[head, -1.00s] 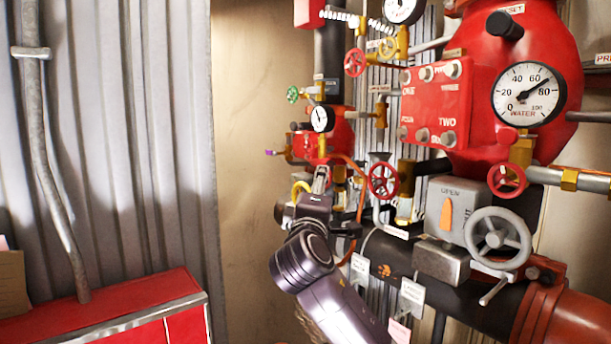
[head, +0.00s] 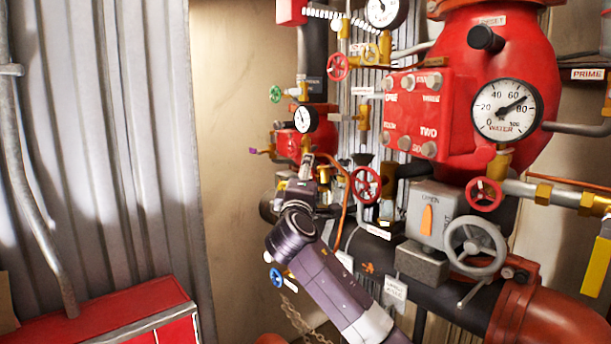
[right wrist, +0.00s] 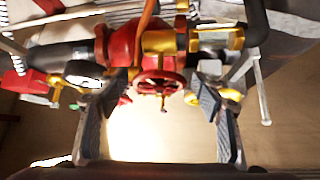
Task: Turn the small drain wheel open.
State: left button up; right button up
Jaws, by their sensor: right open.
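My right gripper (head: 308,164) reaches up from the bottom of the head view into the pipework, just below a small gauge (head: 305,120). In the right wrist view the gripper (right wrist: 154,94) is open, with its two fingers apart. A small red handwheel (right wrist: 160,84) on a brass valve shows between the fingers, and no contact is visible. In the head view that wheel cannot be made out clearly by the gripper. No readable label tells which wheel is the drain wheel. My left gripper is not in view.
Other wheels are near: red (head: 366,184), red (head: 484,194), green (head: 275,94), blue (head: 276,277) and large grey (head: 475,246). A hanging tag (head: 394,290) and black pipe lie right of my arm. A red cabinet (head: 130,310) stands lower left. Bare wall is left of the pipes.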

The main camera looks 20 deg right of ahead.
jog(key=c, duration=1.2)
jog(key=shift+o, duration=0.2)
jog(key=n+g+y, duration=0.1)
jog(key=n+g, duration=0.1)
jog(key=shift+n, duration=0.4)
jog(key=shift+f+n+g+y, duration=0.15)
jog(key=shift+n+g+y, duration=0.25)
jog(key=shift+n+g, duration=0.65)
jog(key=shift+g, duration=0.35)
jog(key=o, duration=1.2)
jog(key=shift+c, duration=0.2)
jog(key=v, duration=1.2)
